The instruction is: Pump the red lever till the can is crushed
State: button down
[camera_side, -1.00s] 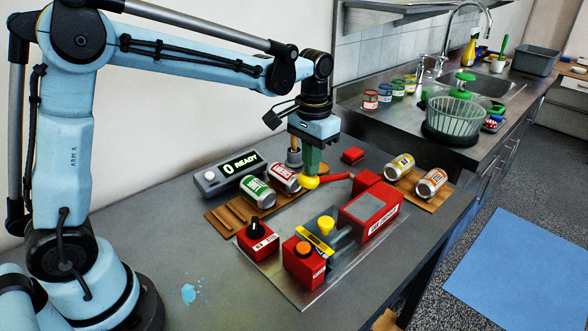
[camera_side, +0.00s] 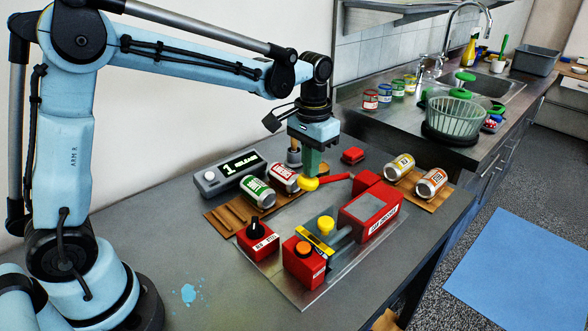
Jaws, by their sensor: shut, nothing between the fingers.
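The can crusher (camera_side: 385,221) is a red box with a grey top panel on a metal plate. Its red lever (camera_side: 336,178) points left and ends in a yellow knob (camera_side: 308,185). My gripper (camera_side: 312,172) is shut, fingers down, right at the knob; it looks in contact from above, though I cannot tell for sure. No can shows clearly inside the crusher.
A green can (camera_side: 258,193) and a red can (camera_side: 284,178) lie on the left wooden rack. A yellow can (camera_side: 399,167) and an orange can (camera_side: 431,182) lie on the right board. A knob box (camera_side: 256,240) and orange-button box (camera_side: 303,263) stand in front.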

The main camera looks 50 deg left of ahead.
jog(key=shift+r, duration=0.25)
jog(key=shift+r, duration=1.95)
jog(key=shift+s, duration=0.15)
jog(key=s+a+f+t, duration=0.2)
jog(key=s+t, duration=0.5)
jog(key=s, duration=0.7)
